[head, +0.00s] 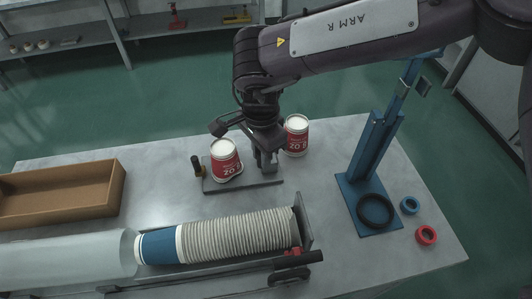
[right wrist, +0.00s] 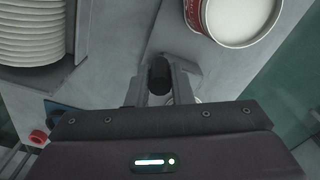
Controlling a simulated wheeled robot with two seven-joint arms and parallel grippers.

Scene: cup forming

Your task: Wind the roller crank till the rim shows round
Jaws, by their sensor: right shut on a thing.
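My right gripper (head: 265,165) reaches down over a grey base plate (head: 243,186). In the right wrist view its fingers (right wrist: 160,85) are shut on a black cylindrical crank knob (right wrist: 160,70). The crank's arm is hidden in the head view. A red and white cup (head: 226,162) stands on the plate to the left of the gripper, beside a black post with a brass-coloured base (head: 197,167). A pale cup rim (right wrist: 240,18) shows at the upper right of the wrist view; how round it is, I cannot tell. My left gripper is not in view.
A second red and white cup (head: 296,136) stands behind the gripper. A ribbed cup stack (head: 240,234) lies along the front. A brown tray (head: 60,192) is at left. A blue stand (head: 368,190), a blue ring (head: 410,205) and a red ring (head: 426,235) are at right.

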